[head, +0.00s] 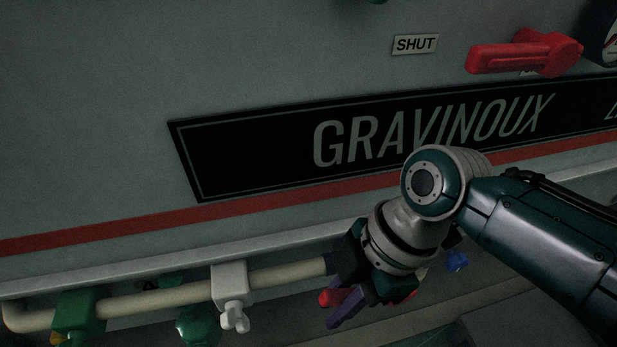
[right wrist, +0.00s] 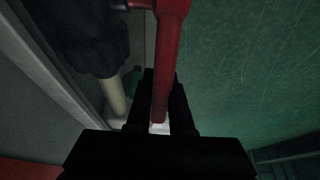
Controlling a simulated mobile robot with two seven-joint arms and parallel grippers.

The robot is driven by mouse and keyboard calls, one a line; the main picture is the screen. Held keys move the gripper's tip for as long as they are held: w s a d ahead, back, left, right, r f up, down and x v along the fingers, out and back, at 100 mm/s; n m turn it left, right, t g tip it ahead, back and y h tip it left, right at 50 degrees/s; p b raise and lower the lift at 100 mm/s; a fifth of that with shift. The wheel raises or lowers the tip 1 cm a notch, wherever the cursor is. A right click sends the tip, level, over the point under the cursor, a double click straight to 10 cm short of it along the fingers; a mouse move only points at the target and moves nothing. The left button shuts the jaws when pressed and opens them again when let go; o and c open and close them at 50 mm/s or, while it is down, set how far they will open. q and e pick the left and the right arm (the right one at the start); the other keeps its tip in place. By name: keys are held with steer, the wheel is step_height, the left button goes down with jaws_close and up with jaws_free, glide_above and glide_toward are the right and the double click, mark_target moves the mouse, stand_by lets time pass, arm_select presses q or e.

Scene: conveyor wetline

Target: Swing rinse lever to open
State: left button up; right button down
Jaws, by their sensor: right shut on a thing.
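My right gripper (head: 345,306) is low on the front of the machine, by the pale pipe. In the right wrist view it (right wrist: 160,105) is shut on a red lever (right wrist: 169,55), whose bar runs between the two dark fingers. In the head view only a bit of this red lever (head: 328,298) shows beside the purple fingers; my gripper and wrist hide most of it. I cannot read a label on it. My left gripper is not in view.
Another red lever (head: 520,54) lies nearly level at the upper right, near a "SHUT" plate (head: 415,44). A pale pipe (head: 155,300) carries a green fitting (head: 78,312) and a white valve (head: 231,290) left of my gripper. A blue knob (head: 456,261) is just right of my wrist.

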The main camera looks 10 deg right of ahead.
mark_target(338, 294)
steer(key=f+h, duration=0.4)
steer(key=h, duration=0.1)
steer(key=shift+d+b, duration=0.2)
steer(key=shift+b, duration=0.2)
steer(key=c, duration=0.8)
jaws_free()
steer(key=shift+a+r, duration=0.1)
steer(key=r+p, duration=0.9)
steer(key=r, duration=0.1)
steer(key=shift+a, duration=0.3)
